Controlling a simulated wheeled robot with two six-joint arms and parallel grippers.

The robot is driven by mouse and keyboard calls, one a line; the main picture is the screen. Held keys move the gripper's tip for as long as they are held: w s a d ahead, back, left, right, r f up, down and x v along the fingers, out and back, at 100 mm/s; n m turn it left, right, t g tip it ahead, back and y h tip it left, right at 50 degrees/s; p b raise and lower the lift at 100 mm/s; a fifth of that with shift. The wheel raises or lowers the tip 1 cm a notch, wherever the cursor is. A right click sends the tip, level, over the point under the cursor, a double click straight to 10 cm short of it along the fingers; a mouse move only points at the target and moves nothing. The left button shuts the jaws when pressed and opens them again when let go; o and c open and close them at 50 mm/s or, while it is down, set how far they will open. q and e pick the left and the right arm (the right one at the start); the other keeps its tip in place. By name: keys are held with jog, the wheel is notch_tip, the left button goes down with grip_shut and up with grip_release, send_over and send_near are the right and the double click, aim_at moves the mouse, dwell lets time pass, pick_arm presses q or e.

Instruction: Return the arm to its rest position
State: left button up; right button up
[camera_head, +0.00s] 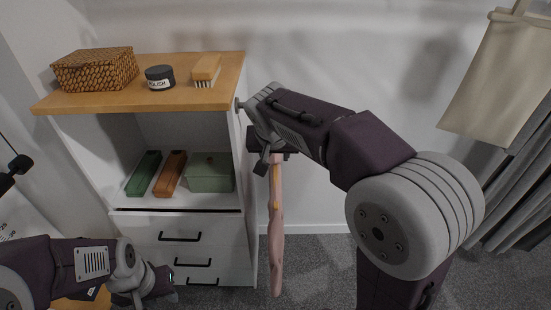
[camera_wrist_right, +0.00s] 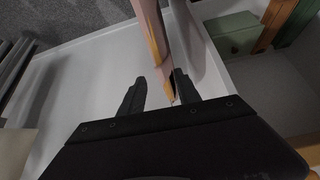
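My right arm reaches in from the lower right in the head view. My right gripper (camera_head: 265,160) is beside the right side of the wooden-topped cabinet (camera_head: 215,94). A long, slim pink object with a yellow stripe (camera_head: 276,235) hangs upright just below it. In the right wrist view the gripper's two fingers (camera_wrist_right: 158,92) stand apart, and the pink object (camera_wrist_right: 148,30) narrows to an end close to the right-hand finger. I cannot tell whether they touch. My left gripper (camera_head: 147,287) is low at the front left of the cabinet; its fingers are unclear.
A woven box (camera_head: 96,70), a polish tin (camera_head: 160,77) and a brush (camera_head: 206,68) stand on the cabinet top. Green and brown boxes (camera_head: 211,172) sit on its open shelf. A beige cloth bag (camera_head: 497,75) hangs at the right. Carpet (camera_head: 315,262) is clear beside the cabinet.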

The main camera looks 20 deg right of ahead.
notch_tip(320, 180, up, 2)
jog(key=s+d+p, duration=0.2)
jog(key=d, duration=0.1)
jog(key=s+f+n+g+y+p, duration=0.2)
jog(key=s+f+g, duration=0.3)
jog(key=s+f, duration=1.2)
jog(key=shift+a+f+n, duration=0.45)
jog(key=shift+f+n, duration=0.35)
jog(key=shift+f, duration=0.15)
